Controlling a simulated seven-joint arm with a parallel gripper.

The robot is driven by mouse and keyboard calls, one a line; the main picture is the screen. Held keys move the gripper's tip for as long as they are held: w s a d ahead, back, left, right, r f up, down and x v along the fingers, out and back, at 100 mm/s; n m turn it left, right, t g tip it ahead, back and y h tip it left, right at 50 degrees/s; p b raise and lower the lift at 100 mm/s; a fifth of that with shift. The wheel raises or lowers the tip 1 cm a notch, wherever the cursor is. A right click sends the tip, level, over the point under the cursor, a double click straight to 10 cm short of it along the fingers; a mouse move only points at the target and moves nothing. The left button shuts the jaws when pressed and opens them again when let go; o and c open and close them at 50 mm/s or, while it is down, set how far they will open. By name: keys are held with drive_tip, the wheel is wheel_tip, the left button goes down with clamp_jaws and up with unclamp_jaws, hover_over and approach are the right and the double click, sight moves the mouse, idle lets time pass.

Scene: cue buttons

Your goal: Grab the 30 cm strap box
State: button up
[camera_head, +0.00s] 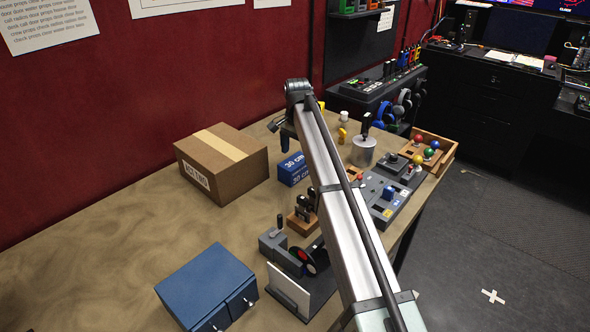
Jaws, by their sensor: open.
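The strap box (293,175) is a small blue box with white "30 cm" lettering on its top and front. It sits on the table right of the cardboard box, and my arm passes close by its right side. My gripper (284,144) is small and dark in this view, at the far end of my arm. It appears above and slightly behind the blue box in the picture, apart from it. The gripper is open and holds nothing that I can see. Its fingers are too small to make out clearly.
A taped cardboard box (222,165) stands left of the strap box. A blue drawer cabinet (205,285) is at the front. A grey control panel (385,200), a metal canister (363,152) and a wooden tray (440,158) with coloured balls stand right. The table's left part is clear.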

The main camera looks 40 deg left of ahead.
sight(295, 161)
drive_tip(key=shift+s+a+f, duration=0.1)
drive_tip(key=shift+a+f, duration=0.05)
drive_tip(key=shift+f, duration=1.15)
drive_tip(key=shift+a+f, duration=0.15)
drive_tip(key=shift+f, duration=1.1)
drive_tip(key=shift+c, duration=0.3)
drive_tip(key=c, duration=1)
